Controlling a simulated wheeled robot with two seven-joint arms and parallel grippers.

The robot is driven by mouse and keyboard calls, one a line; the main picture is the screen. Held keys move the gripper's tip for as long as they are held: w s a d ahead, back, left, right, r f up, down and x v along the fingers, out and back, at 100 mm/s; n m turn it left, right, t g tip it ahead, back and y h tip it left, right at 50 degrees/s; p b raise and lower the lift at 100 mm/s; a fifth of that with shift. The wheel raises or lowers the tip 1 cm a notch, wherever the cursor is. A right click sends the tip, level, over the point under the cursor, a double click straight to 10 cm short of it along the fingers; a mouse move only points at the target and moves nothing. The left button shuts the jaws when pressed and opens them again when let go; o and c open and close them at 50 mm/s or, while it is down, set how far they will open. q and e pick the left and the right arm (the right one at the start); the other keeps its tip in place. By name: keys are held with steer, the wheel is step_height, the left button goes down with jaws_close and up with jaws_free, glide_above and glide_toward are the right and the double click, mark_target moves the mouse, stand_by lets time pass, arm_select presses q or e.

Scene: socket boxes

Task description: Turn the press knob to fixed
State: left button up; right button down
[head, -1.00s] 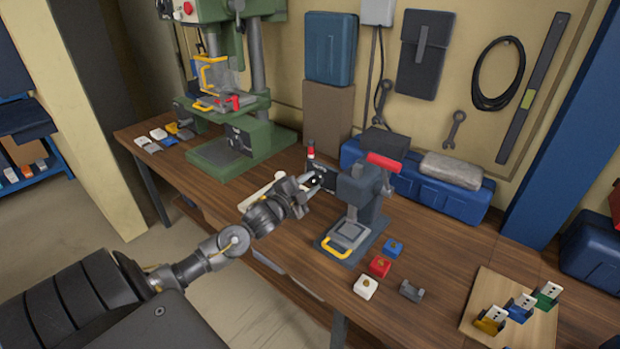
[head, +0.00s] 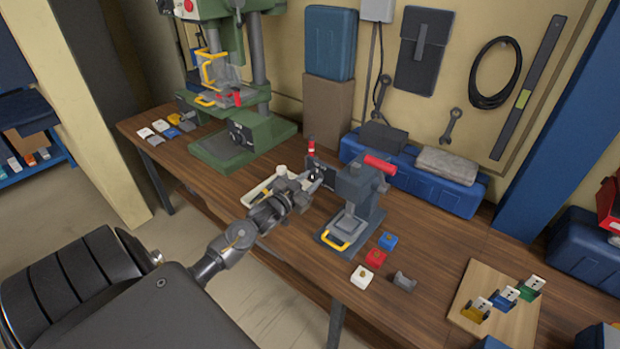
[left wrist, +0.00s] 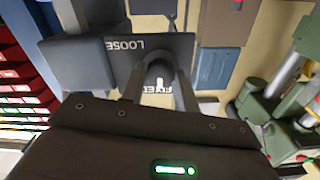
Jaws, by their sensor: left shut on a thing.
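The small grey press (head: 352,205) stands on the bench with a red lever (head: 380,165) at its top and a yellow handle (head: 335,241) at its base. A dark plate on its left side carries the knob; in the left wrist view this plate (left wrist: 120,55) reads LOOSE, and a partly covered FIXED. The dark round knob (left wrist: 160,76) has a white mark that lies at the FIXED lettering. My left gripper (head: 317,178) is shut on the knob, its fingers on both sides of it in the left wrist view (left wrist: 158,85). My right gripper is not in view.
Blue, red and white blocks (head: 375,258) and a grey piece (head: 404,282) lie right of the press. A wooden board (head: 465,300) with coloured sockets is further right. A green drill press (head: 235,120) stands at left. A blue case (head: 430,183) lies behind.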

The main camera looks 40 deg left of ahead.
arm_select(q)
steer(key=shift+f+n, duration=0.1)
steer(key=shift+n, duration=0.3)
steer(key=o, duration=1)
steer(key=shift+c, duration=0.2)
steer(key=s+b, duration=0.3)
steer(key=s, duration=0.7)
steer(key=shift+s, duration=0.4)
steer(key=shift+d, duration=0.1)
